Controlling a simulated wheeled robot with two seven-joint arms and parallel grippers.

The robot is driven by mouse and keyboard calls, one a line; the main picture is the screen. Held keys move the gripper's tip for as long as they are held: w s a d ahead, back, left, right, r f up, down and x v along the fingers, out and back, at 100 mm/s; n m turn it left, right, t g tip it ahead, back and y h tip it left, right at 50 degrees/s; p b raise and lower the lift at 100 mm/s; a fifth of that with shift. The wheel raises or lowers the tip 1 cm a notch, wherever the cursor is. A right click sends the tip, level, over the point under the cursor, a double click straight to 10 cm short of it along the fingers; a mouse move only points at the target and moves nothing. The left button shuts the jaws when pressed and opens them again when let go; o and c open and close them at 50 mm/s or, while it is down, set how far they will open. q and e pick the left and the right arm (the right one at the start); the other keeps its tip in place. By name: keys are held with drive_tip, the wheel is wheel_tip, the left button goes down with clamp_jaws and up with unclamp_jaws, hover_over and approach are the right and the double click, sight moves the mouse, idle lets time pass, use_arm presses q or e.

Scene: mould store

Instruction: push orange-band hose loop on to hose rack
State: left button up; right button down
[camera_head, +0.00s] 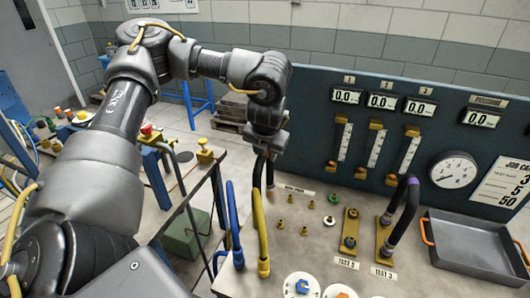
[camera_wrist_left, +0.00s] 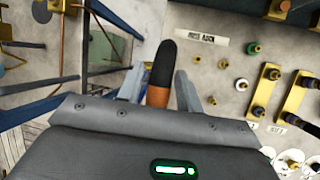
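The orange-band hose loop (camera_wrist_left: 162,68) is black with an orange band and sits between the fingers of my left gripper (camera_wrist_left: 158,80) in the left wrist view. The fingers look closed against its sides. In the head view the left gripper (camera_head: 266,146) points down, and the black hose (camera_head: 258,178) hangs below it above the bench's left part. A small label reading like hose rack (camera_head: 297,190) lies just right of the hose; it also shows in the left wrist view (camera_wrist_left: 194,36). The rack itself is hard to make out. My right gripper is not in view.
A blue hose (camera_head: 234,225) and a yellow hose (camera_head: 261,235) stand at the bench's left edge. Small fittings (camera_head: 307,204), a purple-band black hose (camera_head: 404,212) and a grey tray (camera_head: 470,242) are further right. The gauge panel (camera_head: 330,90) rises behind.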

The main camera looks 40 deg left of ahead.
use_arm(q)
drive_tip(key=shift+o, duration=1)
drive_tip(key=shift+f, duration=0.1)
drive_tip(key=shift+s, duration=0.1)
drive_tip(key=v, duration=1.1)
drive_tip(key=shift+b, duration=0.4)
drive_tip(key=shift+f, duration=0.1)
